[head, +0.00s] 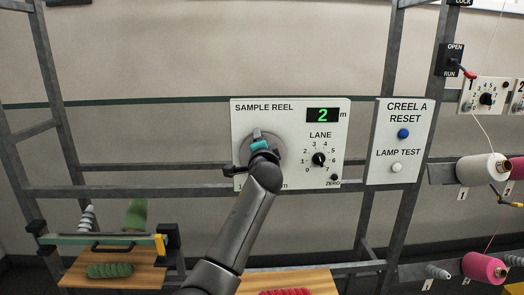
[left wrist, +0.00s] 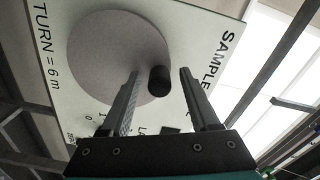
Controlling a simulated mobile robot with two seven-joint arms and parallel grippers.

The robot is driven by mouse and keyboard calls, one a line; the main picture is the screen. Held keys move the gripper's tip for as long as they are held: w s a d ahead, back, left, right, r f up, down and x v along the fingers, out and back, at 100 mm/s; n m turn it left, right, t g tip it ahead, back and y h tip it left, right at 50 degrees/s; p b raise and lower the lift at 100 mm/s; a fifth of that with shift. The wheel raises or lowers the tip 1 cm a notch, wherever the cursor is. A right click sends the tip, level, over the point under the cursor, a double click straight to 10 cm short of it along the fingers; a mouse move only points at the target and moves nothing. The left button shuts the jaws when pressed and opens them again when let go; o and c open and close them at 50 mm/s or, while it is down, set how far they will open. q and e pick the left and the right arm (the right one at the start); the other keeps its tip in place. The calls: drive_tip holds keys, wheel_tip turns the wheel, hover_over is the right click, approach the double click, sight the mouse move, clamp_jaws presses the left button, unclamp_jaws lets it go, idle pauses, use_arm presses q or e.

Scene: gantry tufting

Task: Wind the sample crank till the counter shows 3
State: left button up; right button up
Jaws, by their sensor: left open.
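The sample reel panel (head: 285,112) is white, with a green "2" on its black counter (head: 323,115). My left gripper (head: 260,140) is in front of the reel's grey disc (head: 275,138) and hides part of it. In the left wrist view the disc (left wrist: 110,50) carries a black crank knob (left wrist: 159,80). The open fingers of my left gripper (left wrist: 160,72) stand on either side of this knob, with visible gaps. How deep the knob sits between them is hard to tell. My right gripper is not in view.
A lane dial (head: 319,159) and a small zero button (head: 334,178) sit right of the disc. The Creel A reset panel (head: 394,171), with blue and white buttons, is farther right. A wooden board (head: 115,271) lies lower left.

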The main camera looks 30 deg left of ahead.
use_arm(q)
drive_tip(key=b+v, duration=0.2)
drive_tip(key=v, duration=1.3)
idle(0.3)
